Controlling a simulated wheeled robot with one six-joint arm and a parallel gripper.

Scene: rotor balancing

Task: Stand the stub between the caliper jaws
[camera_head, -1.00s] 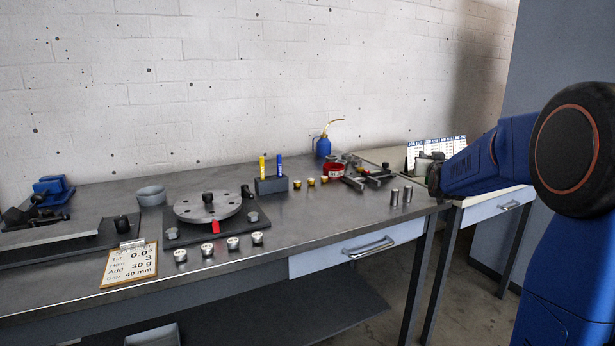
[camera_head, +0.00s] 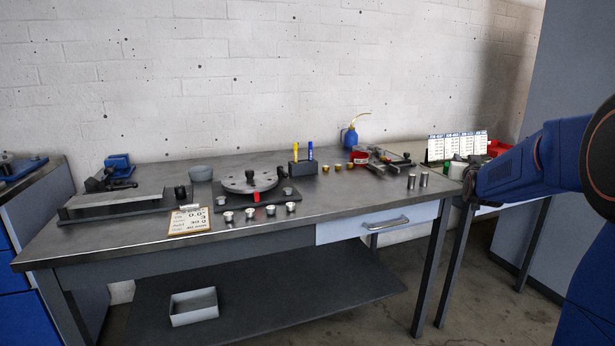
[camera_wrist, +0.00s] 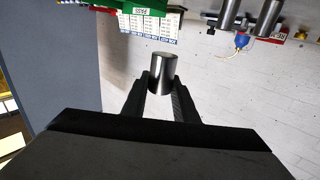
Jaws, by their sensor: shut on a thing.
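My gripper (camera_wrist: 160,98) is shut on a short silver metal stub (camera_wrist: 163,72), seen in the wrist view with its end protruding past the fingertips. A grey metal tool with bars (camera_head: 396,161), which looks like the caliper, lies toward the bench's back right. Its jaws are too small to tell. Two more silver stubs (camera_head: 411,181) (camera_head: 424,179) stand upright near the bench's right front edge.
A round rotor plate (camera_head: 249,182), several small weights (camera_head: 250,213) and a clipboard card (camera_head: 189,221) are further left. The bench front centre-right (camera_head: 345,202) is clear.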

